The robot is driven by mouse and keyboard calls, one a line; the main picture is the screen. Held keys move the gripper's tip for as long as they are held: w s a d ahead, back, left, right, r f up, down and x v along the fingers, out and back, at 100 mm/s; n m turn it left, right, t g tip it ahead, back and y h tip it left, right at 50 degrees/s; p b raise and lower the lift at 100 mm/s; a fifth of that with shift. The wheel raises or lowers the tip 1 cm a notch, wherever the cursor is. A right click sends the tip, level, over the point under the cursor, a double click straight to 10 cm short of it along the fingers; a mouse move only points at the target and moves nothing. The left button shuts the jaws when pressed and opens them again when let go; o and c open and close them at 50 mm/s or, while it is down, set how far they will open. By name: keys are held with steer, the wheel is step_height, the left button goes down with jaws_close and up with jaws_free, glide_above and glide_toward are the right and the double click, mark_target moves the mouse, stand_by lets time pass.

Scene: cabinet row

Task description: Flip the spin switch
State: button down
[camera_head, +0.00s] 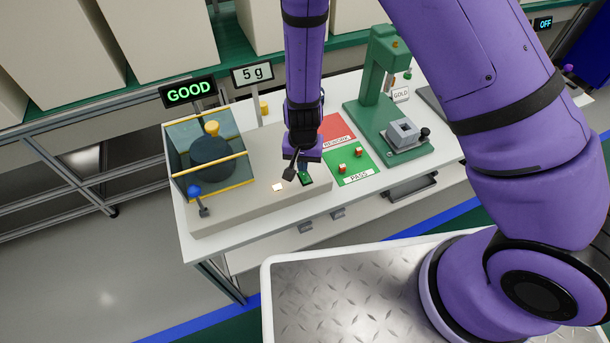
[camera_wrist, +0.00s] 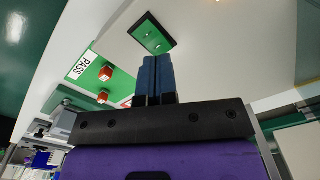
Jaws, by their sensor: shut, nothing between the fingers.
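A small green rocker switch (camera_head: 306,180) in a black frame sits on the top of the pale machine; no label names it. It also shows in the wrist view (camera_wrist: 151,36), just beyond my fingertips. My gripper (camera_head: 303,166) points down over the machine's right end, close to this switch. In the wrist view its two blue fingers (camera_wrist: 155,64) are together with nothing between them. Whether the tips touch the switch I cannot tell. A lit square (camera_head: 278,187) lies left of the switch. A blue-knobbed lever (camera_head: 195,191) stands at the machine's left end.
A clear guard with yellow edges (camera_head: 215,174) covers a dark drum (camera_head: 213,157). Signs read GOOD (camera_head: 190,92) and 5 g (camera_head: 252,74). Right of my gripper lie a red pad (camera_head: 336,130) and a green PASS pad (camera_head: 352,165) holding small red blocks. A green press (camera_head: 378,70) stands beyond.

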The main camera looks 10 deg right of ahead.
steer(key=shift+f, duration=1.25)
stand_by(0.9)
steer(key=shift+r, duration=3.55)
steer(key=d+r+n+t+y, duration=0.1)
steer(key=d+r, duration=0.3)
steer(key=r, duration=0.5)
steer(key=d+r+y, duration=0.1)
steer(key=d+r, duration=0.2)
steer(key=r, duration=0.6)
steer(key=d+r+n+t, duration=0.1)
steer(key=d+r, duration=0.3)
steer(key=r, duration=0.5)
steer(key=s+d+r+t+h, duration=0.1)
steer(key=s+d+r, duration=0.5)
steer(key=s, duration=0.3)
steer(key=s+d+r+t+h, duration=0.1)
steer(key=s+d+r+t, duration=0.1)
steer(key=s+d+r, duration=0.5)
steer(key=s+r, duration=0.1)
steer(key=s, duration=0.1)
steer(key=shift+s+d+r+n, duration=0.2)
steer(key=shift+s+d+n, duration=0.1)
steer(key=shift+n, duration=0.1)
